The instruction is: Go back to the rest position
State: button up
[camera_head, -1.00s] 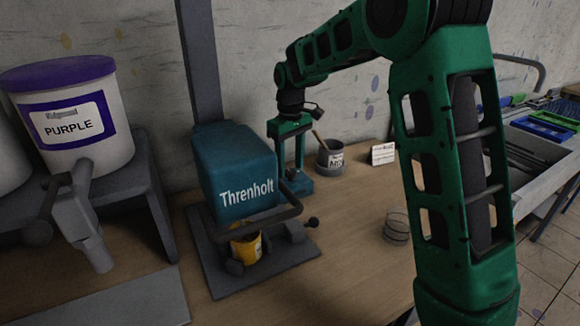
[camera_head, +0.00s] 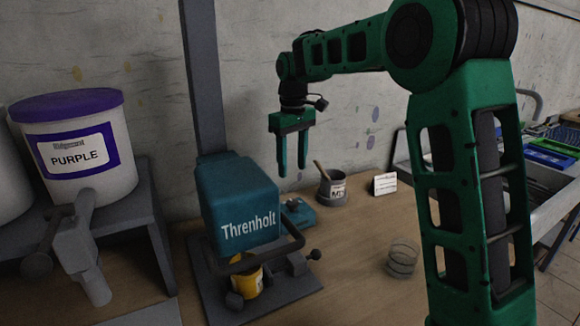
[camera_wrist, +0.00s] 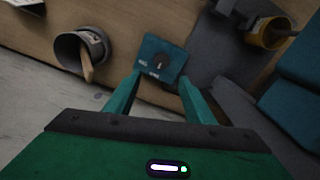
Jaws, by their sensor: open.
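My gripper (camera_head: 292,172) is open and empty, with its two green fingers pointing down above the back of the table. In the head view it hangs in the air, right of the teal Threnholt machine (camera_head: 240,200). Below it is a small teal control box with a dial (camera_head: 297,213). In the wrist view the control box (camera_wrist: 160,62) shows between the two fingers (camera_wrist: 158,88), with nothing held. The black dial sits at the middle of the box.
A yellow cup (camera_head: 247,284) stands in the machine. Right of the control box are a grey pot with a stick (camera_head: 333,190), a white card (camera_head: 384,184) and a wire ring holder (camera_head: 403,260). A purple-lidded dispenser (camera_head: 75,150) is at left. The front table is mostly clear.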

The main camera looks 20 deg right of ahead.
jog(key=s+d+f+m, duration=0.1)
jog(key=s+d+m, duration=0.2)
jog(key=s+d, duration=0.5)
jog(key=s+d+f+m, duration=0.1)
jog(key=s+d+m, duration=0.25)
jog(key=s, duration=0.75)
jog(key=s+d+f+m, duration=0.2)
jog(key=s+d, duration=0.4)
jog(key=s, duration=0.4)
jog(key=s+f+m, duration=0.3)
jog(key=s+f, duration=0.2)
jog(key=s, duration=0.7)
jog(key=shift+s+d+f, duration=0.15)
jog(key=shift+d+f, duration=0.05)
jog(key=shift+d, duration=0.2)
jog(key=shift+w+f, duration=0.25)
jog(key=shift+w, duration=0.4)
